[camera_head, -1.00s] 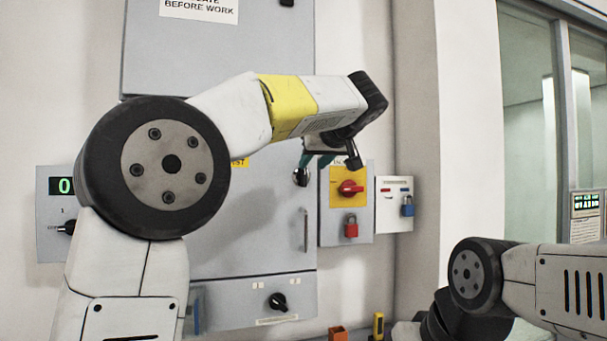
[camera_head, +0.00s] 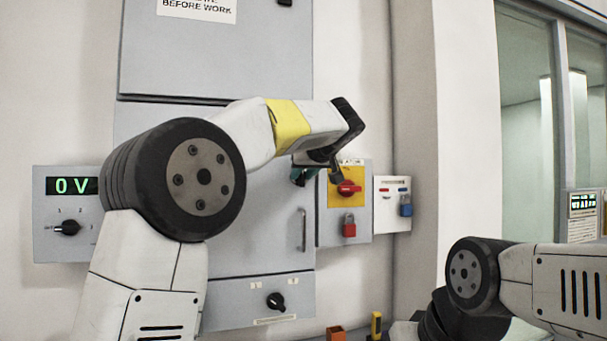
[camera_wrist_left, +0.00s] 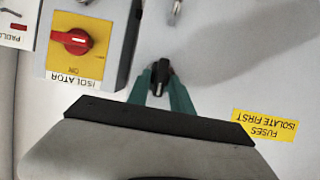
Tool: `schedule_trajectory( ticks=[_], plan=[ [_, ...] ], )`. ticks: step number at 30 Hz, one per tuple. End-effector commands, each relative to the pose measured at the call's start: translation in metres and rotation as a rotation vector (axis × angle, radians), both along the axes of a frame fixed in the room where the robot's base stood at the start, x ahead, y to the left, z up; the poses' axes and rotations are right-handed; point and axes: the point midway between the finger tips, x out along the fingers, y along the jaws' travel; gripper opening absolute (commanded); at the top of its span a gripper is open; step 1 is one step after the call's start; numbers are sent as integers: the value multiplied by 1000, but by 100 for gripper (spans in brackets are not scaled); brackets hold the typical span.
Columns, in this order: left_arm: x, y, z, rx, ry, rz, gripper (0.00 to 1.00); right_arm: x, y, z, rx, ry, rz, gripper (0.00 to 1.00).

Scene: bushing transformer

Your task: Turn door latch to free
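The door latch (camera_wrist_left: 161,77) is a small black knob on the grey cabinet door (camera_head: 265,225). In the left wrist view it stands pointing up and down the picture, between two teal fingers. My left gripper (camera_wrist_left: 160,92) reaches the door with one finger on each side of the latch. The fingers look spread, and I see no clear closing on the knob. In the head view my left gripper (camera_head: 316,176) largely hides the latch. My right gripper is out of view; only part of my right arm shows at lower right.
Right of the door is the isolator box with a red rotary handle (camera_head: 348,188) and a red padlock (camera_head: 349,226). Beyond it is a white panel with a blue padlock (camera_head: 405,206). A vertical door handle (camera_head: 303,230) and a lower black knob (camera_head: 275,301) are below.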

Motion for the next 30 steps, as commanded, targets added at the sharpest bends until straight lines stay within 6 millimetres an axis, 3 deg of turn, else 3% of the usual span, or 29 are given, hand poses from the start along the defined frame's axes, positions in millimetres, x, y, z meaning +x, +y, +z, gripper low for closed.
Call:
schedule_trajectory(
  ticks=[14,30],
  plan=[
    [0,-3,-1,85,28,-1,0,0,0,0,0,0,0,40],
    [2,-8,-3,530,172,0,0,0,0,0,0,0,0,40]
  ],
)
